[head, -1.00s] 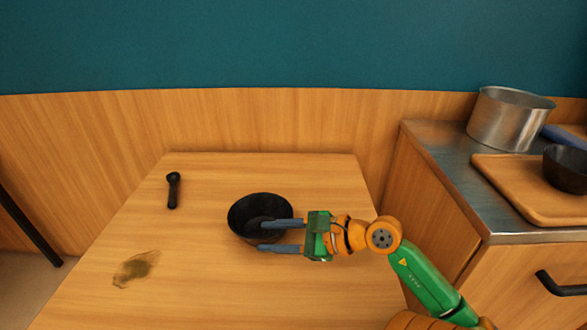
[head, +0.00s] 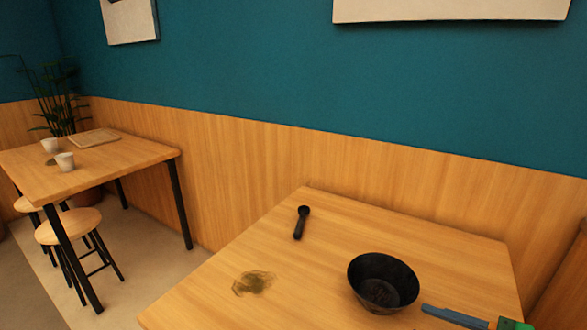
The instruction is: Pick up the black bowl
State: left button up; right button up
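The black bowl (head: 383,284) stands upright on the wooden table (head: 330,265) in the head view, right of centre and low in the picture. Its inside looks dark and I see nothing clear in it. My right gripper (head: 440,315) is at the bottom right edge, just right of and below the bowl in the picture. One blue-grey finger shows, with its tip near the bowl's lower right side and not over the rim. The other finger is cut off by the frame, apart from this one. My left gripper is not in view.
Another table (head: 95,165) with cups and a board, and stools (head: 70,225), stand at the left. A wall is behind.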

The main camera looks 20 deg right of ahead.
aim_at(383, 284)
jog(key=k+l, duration=0.25)
jog(key=k, duration=0.2)
jog(key=k+l, duration=0.2)
jog(key=k, duration=0.25)
